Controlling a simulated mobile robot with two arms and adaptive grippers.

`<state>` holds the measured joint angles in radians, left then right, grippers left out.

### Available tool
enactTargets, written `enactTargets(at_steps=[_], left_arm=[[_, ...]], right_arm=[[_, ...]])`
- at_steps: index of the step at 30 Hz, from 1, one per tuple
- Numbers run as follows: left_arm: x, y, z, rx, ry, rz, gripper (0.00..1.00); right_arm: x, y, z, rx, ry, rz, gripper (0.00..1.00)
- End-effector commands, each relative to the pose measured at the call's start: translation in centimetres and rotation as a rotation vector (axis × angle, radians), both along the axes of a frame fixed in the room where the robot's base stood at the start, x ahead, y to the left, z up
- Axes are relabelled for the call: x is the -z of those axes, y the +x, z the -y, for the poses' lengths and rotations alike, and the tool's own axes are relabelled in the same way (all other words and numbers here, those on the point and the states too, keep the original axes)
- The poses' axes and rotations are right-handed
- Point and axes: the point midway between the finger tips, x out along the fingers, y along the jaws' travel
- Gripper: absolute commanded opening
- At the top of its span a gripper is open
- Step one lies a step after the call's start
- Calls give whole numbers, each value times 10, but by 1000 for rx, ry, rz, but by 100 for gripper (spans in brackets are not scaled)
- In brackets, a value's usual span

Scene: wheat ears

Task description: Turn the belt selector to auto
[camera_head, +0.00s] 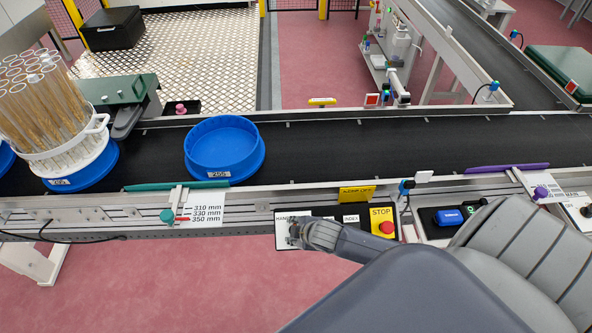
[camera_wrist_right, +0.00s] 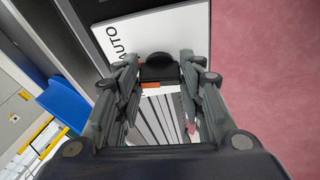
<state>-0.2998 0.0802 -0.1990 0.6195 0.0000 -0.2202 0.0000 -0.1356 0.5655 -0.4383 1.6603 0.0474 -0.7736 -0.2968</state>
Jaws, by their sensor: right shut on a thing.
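The belt selector sits on a white plate (camera_head: 284,242) on the conveyor's front rail, left of the index panel. In the right wrist view its black knob (camera_wrist_right: 159,70) stands on the white plate (camera_wrist_right: 185,35), with the word AUTO printed to the left of the knob. My right gripper (camera_wrist_right: 160,82) is shut on the knob, one finger on each side. In the head view my right gripper (camera_head: 297,230) reaches in over the plate from the right and hides the knob and part of the lettering. I cannot tell which way the knob points. My left gripper is out of view.
An empty blue round carrier (camera_head: 225,150) stands on the black belt (camera_head: 330,150). A blue carrier (camera_head: 85,180) with tubes of wheat ears stands at left.

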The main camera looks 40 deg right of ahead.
Motion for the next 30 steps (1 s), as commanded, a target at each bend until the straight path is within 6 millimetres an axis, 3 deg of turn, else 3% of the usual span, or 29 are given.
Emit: enactTargets(at_steps=[15, 30], left_arm=[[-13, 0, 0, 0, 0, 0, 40], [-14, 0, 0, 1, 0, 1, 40]], right_arm=[[2, -3, -2, 291, 142, 82, 12], [2, -2, -1, 342, 168, 99, 13]])
